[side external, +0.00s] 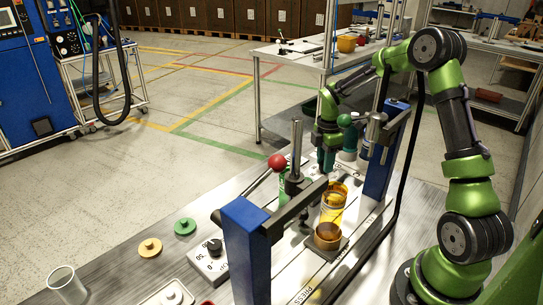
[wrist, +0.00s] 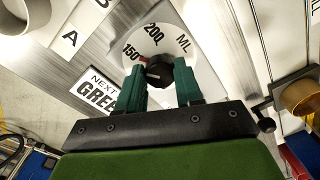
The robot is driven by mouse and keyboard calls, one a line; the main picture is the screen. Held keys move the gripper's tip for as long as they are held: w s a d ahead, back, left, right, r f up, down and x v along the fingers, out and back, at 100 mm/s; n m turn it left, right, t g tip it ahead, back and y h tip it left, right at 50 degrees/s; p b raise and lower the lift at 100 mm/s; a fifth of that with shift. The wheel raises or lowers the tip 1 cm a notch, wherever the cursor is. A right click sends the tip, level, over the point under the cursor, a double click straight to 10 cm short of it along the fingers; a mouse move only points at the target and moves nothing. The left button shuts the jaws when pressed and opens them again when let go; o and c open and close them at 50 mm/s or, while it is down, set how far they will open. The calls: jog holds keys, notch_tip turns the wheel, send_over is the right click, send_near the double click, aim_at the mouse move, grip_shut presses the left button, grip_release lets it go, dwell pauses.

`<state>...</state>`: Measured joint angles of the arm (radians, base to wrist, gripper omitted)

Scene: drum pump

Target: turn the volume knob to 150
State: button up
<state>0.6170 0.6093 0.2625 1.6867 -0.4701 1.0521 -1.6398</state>
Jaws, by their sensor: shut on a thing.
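The volume knob (wrist: 158,72) is black with a red mark, on a pale round dial (wrist: 176,38) printed 150, 200 and ML in the wrist view. The red mark is on the knob's upper left, towards the 150. My gripper (wrist: 160,86) has a dark green finger on each side of the knob and is shut on it. The fingers cover the lower part of the dial. In the side view my gripper (side external: 327,160) points down beyond the metal post, and the knob it holds is hidden there.
Another dial with a black knob (side external: 214,246) sits at front left.

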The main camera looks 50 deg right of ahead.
jog(key=shift+r+m, duration=0.1)
jog(key=shift+m, duration=0.4)
jog(key=o, duration=1)
jog(key=shift+o, duration=0.2)
notch_tip(320, 180, up, 17)
jog(key=shift+w, duration=0.15)
jog(key=shift+d, duration=0.1)
jog(key=s+a+r+m+t+y, duration=0.1)
jog(key=s+a+m+t, duration=0.2)
jog(key=s+a+m, duration=0.4)
jog(key=s+a+r+m+t, duration=0.1)
jog(key=s+a+m+t, duration=0.3)
jog(key=s+a+m, duration=0.4)
jog(key=s+a, duration=0.2)
jog(key=a, duration=0.4)
jog(key=shift+s+a+r+m+t+y, duration=0.2)
jog(key=shift+a+r+m+t+y, duration=0.1)
jog(key=shift+y, duration=0.1)
